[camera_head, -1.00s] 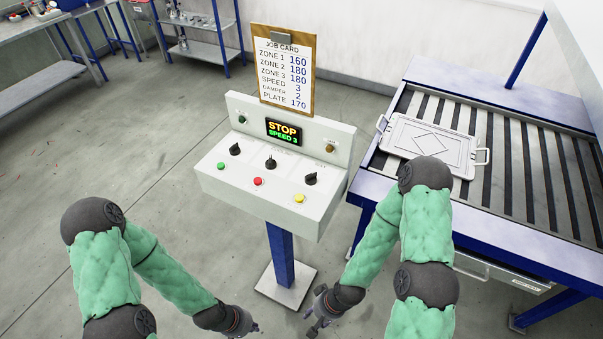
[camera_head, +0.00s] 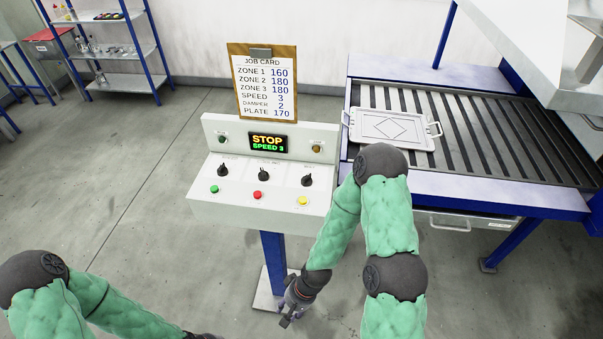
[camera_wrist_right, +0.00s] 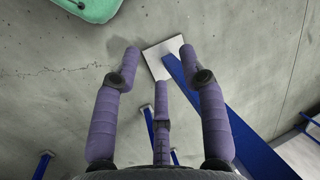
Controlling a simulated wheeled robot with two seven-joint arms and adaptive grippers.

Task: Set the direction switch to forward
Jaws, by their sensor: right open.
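The white control console (camera_head: 240,208) stands on a blue post in the middle of the head view. Its upright panel has a display (camera_head: 268,143) reading STOP, SPEED 3. Three black knobs sit on the sloped face: a left knob (camera_head: 222,169), a middle knob (camera_head: 264,174) and a right knob (camera_head: 306,181). Their labels are too small to read, so I cannot tell which is the direction switch. My right gripper (camera_head: 287,316) hangs low beside the post, below the console. In the right wrist view its fingers (camera_wrist_right: 160,75) are spread and empty. My left gripper is out of view.
Green (camera_head: 214,189), red (camera_head: 257,195) and yellow (camera_head: 303,200) buttons line the console's front. A job card (camera_head: 266,88) stands behind it. To the right, a slatted conveyor table (camera_head: 470,130) carries a white tray (camera_head: 390,130). Shelves stand at the back left.

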